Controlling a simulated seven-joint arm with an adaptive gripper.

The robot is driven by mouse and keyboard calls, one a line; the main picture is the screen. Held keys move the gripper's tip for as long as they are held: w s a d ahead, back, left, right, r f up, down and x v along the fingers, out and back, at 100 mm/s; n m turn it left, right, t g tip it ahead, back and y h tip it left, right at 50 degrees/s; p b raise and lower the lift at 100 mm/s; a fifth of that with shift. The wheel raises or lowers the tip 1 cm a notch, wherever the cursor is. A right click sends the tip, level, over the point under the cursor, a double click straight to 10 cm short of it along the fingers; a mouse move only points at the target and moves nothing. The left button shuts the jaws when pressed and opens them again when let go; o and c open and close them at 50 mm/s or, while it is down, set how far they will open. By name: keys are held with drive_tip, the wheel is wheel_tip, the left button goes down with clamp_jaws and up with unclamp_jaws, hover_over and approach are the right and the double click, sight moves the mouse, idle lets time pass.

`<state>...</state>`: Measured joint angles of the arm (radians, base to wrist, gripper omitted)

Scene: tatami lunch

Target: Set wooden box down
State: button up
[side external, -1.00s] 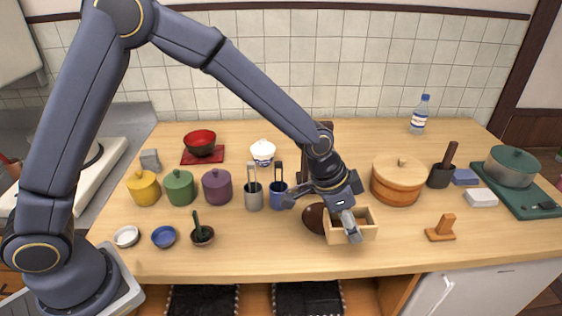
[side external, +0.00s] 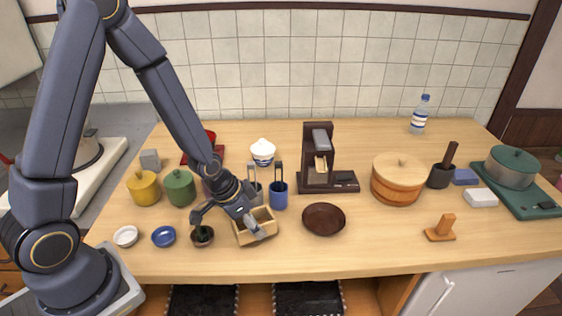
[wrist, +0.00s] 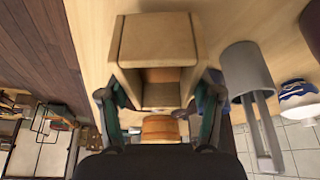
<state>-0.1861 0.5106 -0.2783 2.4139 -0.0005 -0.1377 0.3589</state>
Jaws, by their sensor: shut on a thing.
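The wooden box (side external: 264,236) is a small, pale, open-topped box at the front of the counter, left of the middle. My gripper (side external: 243,218) is shut on it, with one finger reaching over the box in the side view. In the wrist view the box (wrist: 155,45) fills the space ahead of my gripper (wrist: 160,108), with a finger at each side. Its open inside faces the camera there. I cannot tell whether its bottom touches the counter.
A small dark pot (side external: 203,236) stands close left of the box, beside a blue dish (side external: 164,237). Grey (side external: 256,197) and blue (side external: 278,198) utensil holders stand behind. A dark brown bowl (side external: 323,219) lies to the right. Counter space between this bowl and the wooden stand (side external: 441,232) is clear.

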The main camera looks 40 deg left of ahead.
drive_tip(key=shift+f, duration=1.55)
drive_tip(key=shift+f, duration=0.15)
drive_tip(key=o, duration=1.2)
drive_tip(key=shift+o, duration=0.2)
drive_tip(key=v, duration=1.1)
drive_tip(key=shift+r, duration=0.4)
drive_tip(key=shift+s+a+r, duration=0.15)
drive_tip(key=shift+s+r, duration=0.1)
drive_tip(key=shift+r, duration=0.15)
drive_tip(key=s+a+r+n+y, duration=0.1)
drive_tip(key=s+r+n, duration=0.1)
drive_tip(key=s+r, duration=0.3)
drive_tip(key=s+a+r+n+t, duration=0.1)
drive_tip(key=s+r, duration=0.4)
drive_tip(key=r, duration=0.6)
drive_tip(key=shift+s+a+r+n+y, duration=0.35)
drive_tip(key=shift+a+n+y, duration=0.1)
drive_tip(key=shift+n, duration=0.25)
